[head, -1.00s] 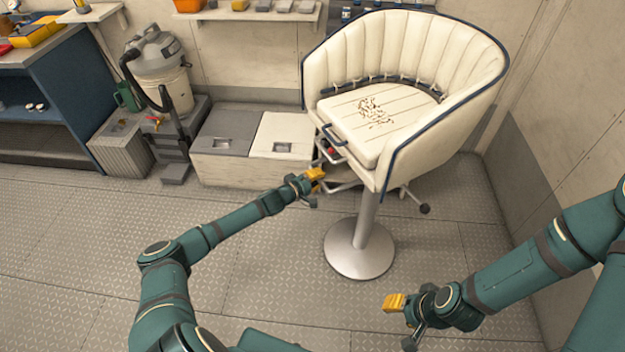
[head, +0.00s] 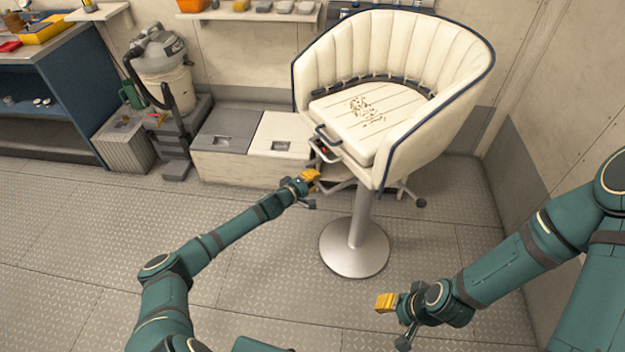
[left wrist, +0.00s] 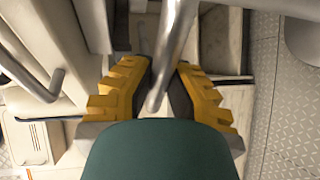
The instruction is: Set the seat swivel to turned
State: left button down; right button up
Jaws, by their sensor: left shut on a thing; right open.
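The cream seat with dark blue piping (head: 440,130) stands on a round metal pedestal (head: 354,250). Its open front faces lower left in the head view. A dark handle (head: 326,134) and metal bars show under its front edge. My left gripper (head: 312,180) is at these bars, below the seat's front left side. In the left wrist view its yellow fingers (left wrist: 158,95) are shut on a metal bar (left wrist: 176,40). The exact grip point is partly hidden by the gripper's own body. My right gripper (head: 388,310) is open and empty, in front and right of the pedestal.
A low locker (head: 245,165) stands behind my left gripper. A vacuum (head: 160,75) and a blue workbench (head: 50,90) are at the left. A dark knob (head: 420,203) sticks out under the seat's right side. The wall is close on the right; front-left floor is clear.

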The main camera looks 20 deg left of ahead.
pick_arm(q)
jog(key=shift+s+d, duration=0.1)
jog(key=shift+d, duration=0.2)
jog(key=c, duration=0.9)
grip_release()
jog(key=shift+a, duration=0.1)
jog(key=v, duration=1.2)
